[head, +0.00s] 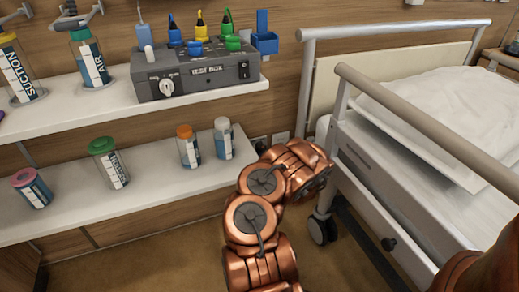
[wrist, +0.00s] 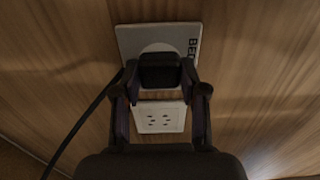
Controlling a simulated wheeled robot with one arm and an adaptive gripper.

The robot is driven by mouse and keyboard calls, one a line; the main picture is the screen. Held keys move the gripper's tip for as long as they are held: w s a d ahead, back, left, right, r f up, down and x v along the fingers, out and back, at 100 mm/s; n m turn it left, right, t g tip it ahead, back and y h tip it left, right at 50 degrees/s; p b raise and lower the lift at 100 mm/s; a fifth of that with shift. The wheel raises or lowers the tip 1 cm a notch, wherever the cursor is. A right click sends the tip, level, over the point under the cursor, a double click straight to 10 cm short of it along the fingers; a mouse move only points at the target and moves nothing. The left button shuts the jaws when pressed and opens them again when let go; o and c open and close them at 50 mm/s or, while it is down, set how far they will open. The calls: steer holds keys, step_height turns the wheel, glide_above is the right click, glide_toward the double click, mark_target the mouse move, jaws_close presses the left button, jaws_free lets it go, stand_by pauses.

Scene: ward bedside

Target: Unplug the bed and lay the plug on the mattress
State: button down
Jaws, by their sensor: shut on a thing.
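In the wrist view my gripper (wrist: 160,78) is shut on a black plug (wrist: 160,68), with one finger on each side. The plug is in front of a white wall plate (wrist: 183,38) marked with lettering that starts "BE". A round pale socket face shows behind its top edge. I cannot tell whether the plug is seated or clear of the plate. A black cable (wrist: 88,115) runs from the plug down to the left. In the head view the mattress (head: 445,105) lies on the bed (head: 375,165) at the right. My gripper is hidden behind my arm there.
A white outlet (wrist: 160,117) is below the plug. Left of my arm, a lower shelf (head: 75,218) holds several bottles. An upper shelf (head: 60,120) carries a test box (head: 195,72) and jars. The bed's rail (head: 420,125) stands between my arm and the mattress.

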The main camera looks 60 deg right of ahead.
steer(key=shift+s, duration=0.15)
steer(key=shift+p+v, duration=2.85)
steer(key=shift+p, duration=0.1)
steer(key=shift+a, duration=0.15)
